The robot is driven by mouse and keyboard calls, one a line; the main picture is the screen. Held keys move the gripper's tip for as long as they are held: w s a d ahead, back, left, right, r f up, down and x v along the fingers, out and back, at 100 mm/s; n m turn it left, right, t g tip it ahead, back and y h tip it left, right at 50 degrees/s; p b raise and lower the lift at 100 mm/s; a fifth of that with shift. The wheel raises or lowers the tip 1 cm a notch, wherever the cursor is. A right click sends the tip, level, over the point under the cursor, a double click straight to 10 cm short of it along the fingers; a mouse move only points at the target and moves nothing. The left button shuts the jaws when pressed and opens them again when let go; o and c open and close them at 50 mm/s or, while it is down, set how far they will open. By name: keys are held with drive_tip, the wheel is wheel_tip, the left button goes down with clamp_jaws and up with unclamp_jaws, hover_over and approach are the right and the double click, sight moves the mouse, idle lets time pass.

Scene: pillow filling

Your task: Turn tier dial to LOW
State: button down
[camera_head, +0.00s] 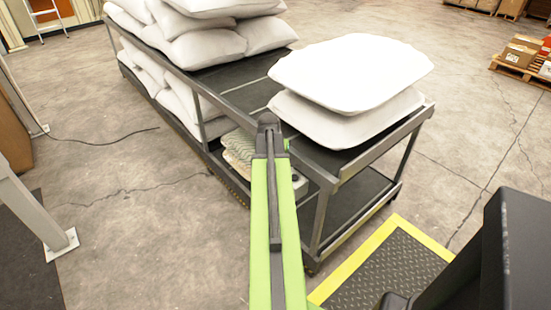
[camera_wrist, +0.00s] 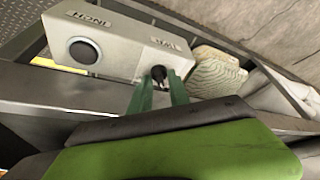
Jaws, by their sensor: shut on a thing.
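In the wrist view a pale control box (camera_wrist: 118,50) carries a large round dark button (camera_wrist: 83,50) on the left and a small black tier dial (camera_wrist: 158,72) on the right. The printed labels appear upside down; the one by the button looks like INCH, and the one above the dial is too small to read surely. My gripper (camera_wrist: 160,84), with green fingers, is shut on the dial. The dial's pointer setting cannot be told. In the head view only a bit of the box (camera_head: 298,179) shows beside my green arm, and my fingers are hidden.
A dark metal cart (camera_head: 328,187) bears white pillows (camera_head: 350,75) on its upper deck. Patterned folded cloth (camera_head: 240,150) lies on its lower level, close to the box. A yellow-edged mat (camera_head: 395,262) lies on the floor at front right. Open concrete floor is at left.

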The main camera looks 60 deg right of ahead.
drive_tip(key=shift+s+n, duration=0.1)
drive_tip(key=shift+n, duration=0.5)
drive_tip(key=c, duration=1.3)
unclamp_jaws()
drive_tip(key=shift+o, duration=0.2)
drive_tip(key=p+v, duration=1.6)
drive_tip(key=v, duration=0.1)
drive_tip(key=shift+s+r, duration=0.2)
drive_tip(key=shift+s, duration=0.25)
drive_tip(key=shift+w+d, duration=0.1)
